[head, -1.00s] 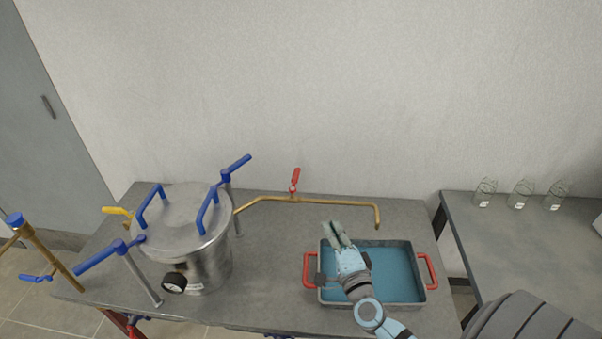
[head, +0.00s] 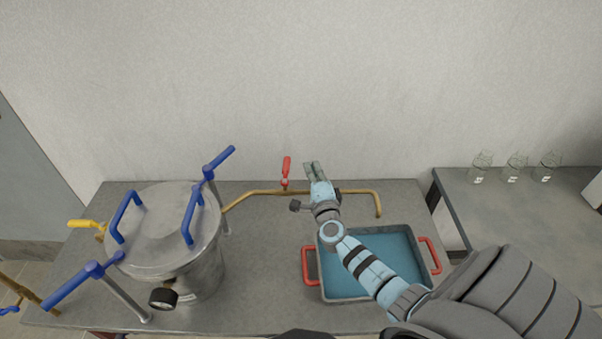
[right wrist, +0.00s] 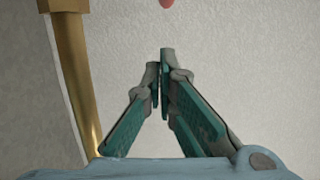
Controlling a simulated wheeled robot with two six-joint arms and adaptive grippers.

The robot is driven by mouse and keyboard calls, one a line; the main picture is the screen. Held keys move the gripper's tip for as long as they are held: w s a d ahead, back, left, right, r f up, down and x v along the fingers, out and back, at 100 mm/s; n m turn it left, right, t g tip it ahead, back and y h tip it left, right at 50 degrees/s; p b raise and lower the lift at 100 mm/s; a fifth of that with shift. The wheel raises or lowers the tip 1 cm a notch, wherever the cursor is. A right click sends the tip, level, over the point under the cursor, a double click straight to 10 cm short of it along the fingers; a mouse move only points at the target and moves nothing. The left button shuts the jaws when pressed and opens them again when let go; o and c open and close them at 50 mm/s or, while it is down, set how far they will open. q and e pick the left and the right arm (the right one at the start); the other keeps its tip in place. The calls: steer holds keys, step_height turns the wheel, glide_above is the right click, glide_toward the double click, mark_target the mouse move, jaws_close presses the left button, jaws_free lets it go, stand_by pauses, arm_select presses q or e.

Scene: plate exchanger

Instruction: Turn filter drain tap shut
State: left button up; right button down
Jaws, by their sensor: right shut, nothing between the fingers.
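The drain tap has a red lever handle (head: 286,168) that stands nearly upright on a thin brass pipe (head: 252,196). The pipe runs from the steel filter vessel (head: 165,235) to a downturned spout on the right. My right gripper (head: 311,165) is shut and empty, just right of the red handle and apart from it in the head view. In the right wrist view its fingertips (right wrist: 160,58) meet, with a brass pipe (right wrist: 78,85) to the left and a red tip (right wrist: 167,3) at the top edge. My left gripper is not in view.
A grey tray (head: 372,299) with blue inside and red handles sits below the spout. The vessel has blue clamp handles (head: 82,284), a yellow lever (head: 86,224) and a gauge (head: 163,298). Several glass jars (head: 515,167) stand on the right table. The wall is behind the pipe.

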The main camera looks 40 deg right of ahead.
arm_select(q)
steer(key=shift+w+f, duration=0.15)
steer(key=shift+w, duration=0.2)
arm_select(e)
steer(key=w+a+y, duration=0.1)
steer(key=w+a+n, duration=0.1)
steer(key=a, duration=0.1)
steer(key=shift+w+r+t+y, duration=0.1)
steer(key=shift+w+t+y, duration=0.15)
steer(key=shift+t+y, duration=0.15)
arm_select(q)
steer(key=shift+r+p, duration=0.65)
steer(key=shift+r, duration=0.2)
arm_select(e)
steer(key=s, duration=1.1)
steer(key=shift+s+a, duration=0.35)
steer(key=shift+a, duration=0.05)
